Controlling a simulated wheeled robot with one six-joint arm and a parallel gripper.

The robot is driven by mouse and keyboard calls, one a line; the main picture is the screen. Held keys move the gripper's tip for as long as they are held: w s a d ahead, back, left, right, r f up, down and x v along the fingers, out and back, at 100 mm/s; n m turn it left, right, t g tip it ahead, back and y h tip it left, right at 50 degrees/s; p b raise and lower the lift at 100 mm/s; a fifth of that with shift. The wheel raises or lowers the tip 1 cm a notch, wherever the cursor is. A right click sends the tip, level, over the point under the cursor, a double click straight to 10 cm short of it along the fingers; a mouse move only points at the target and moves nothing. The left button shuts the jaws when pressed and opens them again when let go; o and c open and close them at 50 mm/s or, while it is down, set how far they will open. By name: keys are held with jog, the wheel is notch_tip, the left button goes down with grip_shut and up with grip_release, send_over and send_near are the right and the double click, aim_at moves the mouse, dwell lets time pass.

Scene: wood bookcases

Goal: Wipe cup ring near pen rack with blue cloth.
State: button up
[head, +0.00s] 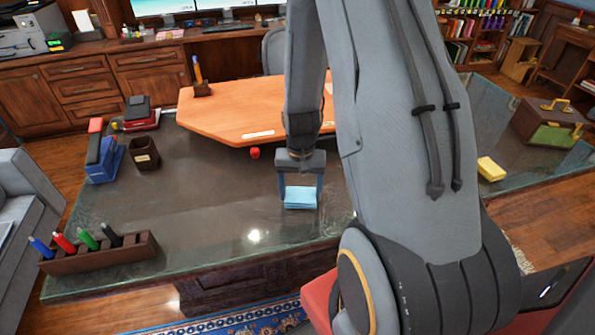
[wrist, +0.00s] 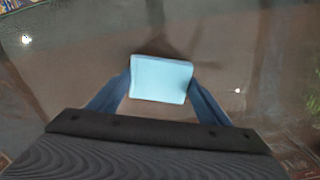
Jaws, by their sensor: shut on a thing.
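My gripper (head: 301,189) is shut on the folded light blue cloth (head: 300,202), over the dark glass-topped desk (head: 190,210). In the wrist view the cloth (wrist: 161,80) sits between both fingers of my gripper (wrist: 160,88). I cannot tell whether the cloth touches the glass. The pen rack (head: 100,255) is a brown wooden block with blue, red, green and black pens, at the desk's front left corner, well left of my gripper. I cannot make out a cup ring in either view; bright spots on the glass look like reflections.
A red object (head: 255,153) lies behind my gripper near the orange wooden board (head: 235,110). A brown cup (head: 145,154) and blue holder (head: 104,160) stand at the left. A yellow block (head: 491,168) lies right. The glass between gripper and pen rack looks clear.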

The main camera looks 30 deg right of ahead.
jog(key=shift+a+r+p, duration=0.1)
jog(key=shift+a+p, duration=0.15)
jog(key=shift+p, duration=0.05)
notch_tip(320, 180, up, 3)
jog(key=shift+s+r+p, duration=0.1)
jog(key=shift+p, duration=0.55)
notch_tip(320, 180, up, 5)
jog(key=p, duration=0.4)
jog(key=shift+d, duration=0.1)
